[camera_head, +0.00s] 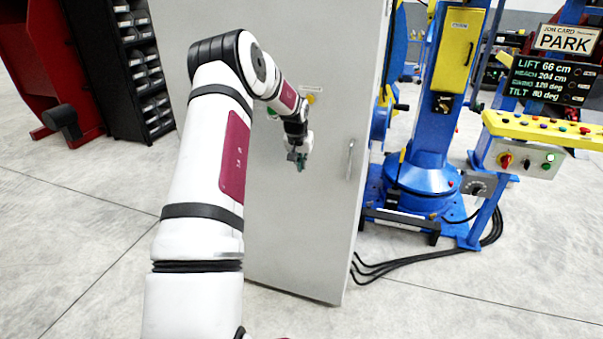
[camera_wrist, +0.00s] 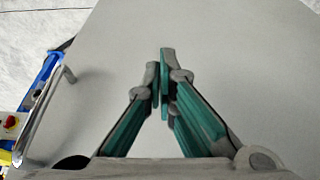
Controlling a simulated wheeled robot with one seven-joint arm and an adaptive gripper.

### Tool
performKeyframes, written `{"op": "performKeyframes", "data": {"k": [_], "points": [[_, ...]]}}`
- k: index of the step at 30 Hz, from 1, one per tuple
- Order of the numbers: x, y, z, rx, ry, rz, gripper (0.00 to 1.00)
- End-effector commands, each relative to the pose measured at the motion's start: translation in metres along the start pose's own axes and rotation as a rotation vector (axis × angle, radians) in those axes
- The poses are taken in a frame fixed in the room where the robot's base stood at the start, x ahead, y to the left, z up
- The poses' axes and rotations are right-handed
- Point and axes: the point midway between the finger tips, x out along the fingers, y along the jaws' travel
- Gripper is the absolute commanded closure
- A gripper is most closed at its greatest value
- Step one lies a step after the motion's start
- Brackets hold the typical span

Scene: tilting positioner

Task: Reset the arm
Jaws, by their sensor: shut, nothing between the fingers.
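My arm reaches up and forward from the bottom of the head view, bends at the elbow, and ends in my gripper (camera_head: 299,162). The gripper is in front of a tall light grey cabinet door (camera_head: 300,230). In the wrist view my gripper (camera_wrist: 162,85) shows its green-padded fingers closed together at the tips, with nothing between them. The grey door panel (camera_wrist: 230,60) fills most of the view behind the fingers. I cannot tell the exact gap between fingertips and panel.
The door has a handle (camera_head: 350,160) on its right side. A blue positioner column (camera_head: 432,130) and a yellow control panel (camera_head: 545,130) stand to the right, with black cables (camera_head: 400,262) on the floor. A shelf of bins (camera_head: 125,70) is at left. Front floor is clear.

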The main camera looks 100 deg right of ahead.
Motion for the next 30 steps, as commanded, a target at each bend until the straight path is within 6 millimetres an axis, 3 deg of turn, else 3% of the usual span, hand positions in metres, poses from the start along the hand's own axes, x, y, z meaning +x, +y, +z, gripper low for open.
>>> {"op": "performKeyframes", "data": {"k": [10, 14, 17, 23, 30], "points": [[-0.007, -0.001, 0.0, -0.001, 0.0, -0.001, 1.0], [-0.018, -0.018, 0.002, -0.022, 0.002, -0.015, 1.0], [-0.042, -0.055, 0.009, -0.068, 0.004, -0.045, 1.0], [-0.117, -0.159, 0.051, -0.217, 0.003, -0.139, 1.0], [-0.217, -0.263, 0.136, -0.425, -0.006, -0.258, 1.0]]}}
